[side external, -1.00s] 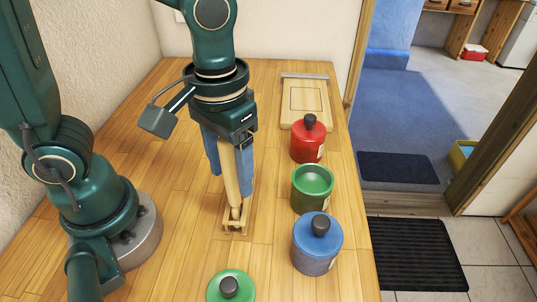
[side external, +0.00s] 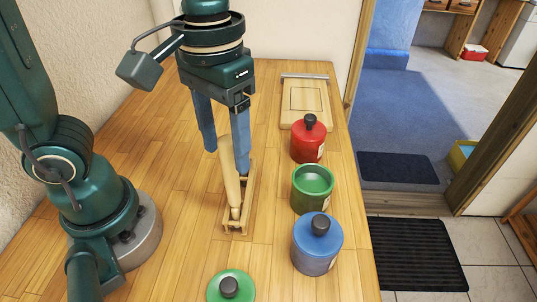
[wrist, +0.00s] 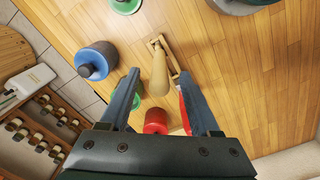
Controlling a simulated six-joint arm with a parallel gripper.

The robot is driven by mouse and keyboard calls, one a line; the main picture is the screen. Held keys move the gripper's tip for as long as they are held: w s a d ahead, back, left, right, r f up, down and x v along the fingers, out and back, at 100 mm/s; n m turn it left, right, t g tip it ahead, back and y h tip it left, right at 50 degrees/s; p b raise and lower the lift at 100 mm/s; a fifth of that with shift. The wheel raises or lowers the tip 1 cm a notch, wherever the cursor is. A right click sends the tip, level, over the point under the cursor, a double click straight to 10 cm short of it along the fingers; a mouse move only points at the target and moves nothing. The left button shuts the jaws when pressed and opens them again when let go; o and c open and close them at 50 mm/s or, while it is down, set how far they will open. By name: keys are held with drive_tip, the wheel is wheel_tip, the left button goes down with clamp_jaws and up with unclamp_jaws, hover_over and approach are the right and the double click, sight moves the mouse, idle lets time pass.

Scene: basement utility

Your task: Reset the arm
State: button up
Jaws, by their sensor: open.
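My gripper (side external: 225,162) is open, its two blue fingers pointing down above the wooden table (side external: 170,140). A pale wooden rolling pin (side external: 231,178) rests in a small wooden cradle (side external: 248,198) just below the fingers. In the side view the near finger overlaps part of the cradle. In the wrist view the rolling pin (wrist: 160,75) shows beyond the gap between the fingertips (wrist: 157,85), with nothing held.
Right of the cradle stand a lidded red canister (side external: 307,140), an open green canister (side external: 312,188) and a lidded blue canister (side external: 317,243). A green lid (side external: 230,287) lies at the front. A wooden board (side external: 306,100) lies at the back. The table's left middle is clear.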

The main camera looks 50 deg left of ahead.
drive_tip(key=s+a+n+h, duration=0.2)
drive_tip(key=s+n, duration=0.2)
drive_tip(key=s, duration=0.2)
drive_tip(key=w+a+m+t+y, duration=0.2)
drive_tip(key=w+a+m+t, duration=0.2)
drive_tip(key=m+t, duration=0.1)
drive_tip(key=shift+w+a+m+t, duration=0.2)
drive_tip(key=shift+a+m+t, duration=0.1)
drive_tip(key=shift+m, duration=0.2)
